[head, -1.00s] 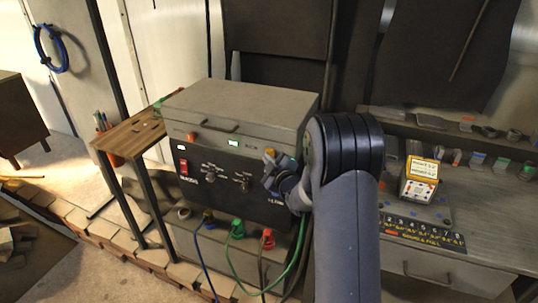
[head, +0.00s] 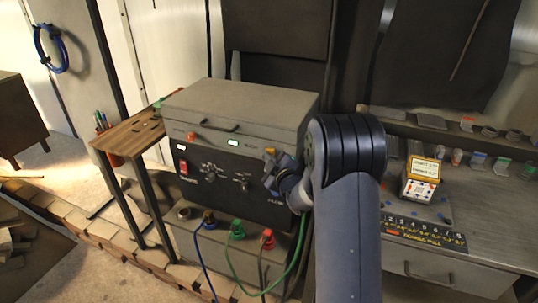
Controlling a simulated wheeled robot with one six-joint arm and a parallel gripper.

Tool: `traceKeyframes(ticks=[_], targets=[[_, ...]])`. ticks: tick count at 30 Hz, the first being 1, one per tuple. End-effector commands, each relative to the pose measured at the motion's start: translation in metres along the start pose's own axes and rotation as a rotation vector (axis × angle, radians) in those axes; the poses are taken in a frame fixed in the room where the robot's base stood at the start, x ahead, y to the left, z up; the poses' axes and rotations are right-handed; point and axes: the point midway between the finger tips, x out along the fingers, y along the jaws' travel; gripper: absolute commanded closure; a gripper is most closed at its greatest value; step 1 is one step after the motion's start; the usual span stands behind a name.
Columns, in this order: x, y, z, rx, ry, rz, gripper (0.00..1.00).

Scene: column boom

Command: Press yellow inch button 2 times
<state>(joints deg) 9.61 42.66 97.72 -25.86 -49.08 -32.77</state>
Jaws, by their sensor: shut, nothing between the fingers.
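A grey machine box (head: 235,105) with a black front panel stands left of my arm. A small yellow-orange button (head: 270,151) shows at the upper right of the panel, partly covered by my gripper. My gripper (head: 270,178) is shut and empty, right in front of the panel near that button. I cannot tell whether the tips touch the button or panel.
Blue, green and red cables (head: 236,230) plug in below the panel. A wooden side table (head: 130,135) stands at left. A workbench (head: 470,205) at right holds a small box (head: 422,180) and a numbered strip (head: 425,232). My arm fills the centre.

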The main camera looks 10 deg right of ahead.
Motion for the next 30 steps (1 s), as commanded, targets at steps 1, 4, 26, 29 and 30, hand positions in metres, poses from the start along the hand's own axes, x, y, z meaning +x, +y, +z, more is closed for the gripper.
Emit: traceKeyframes(ticks=[1,4,26,29,30], targets=[[-0.002,-0.003,0.0,0.0,0.001,0.001,1.0],[-0.006,-0.006,-0.003,-0.001,0.001,0.001,1.0],[-0.028,-0.023,-0.018,0.0,0.001,0.0,1.0],[-0.035,-0.028,-0.024,-0.001,0.002,-0.001,1.0],[-0.037,-0.029,-0.026,-0.001,0.002,0.0,1.0]])
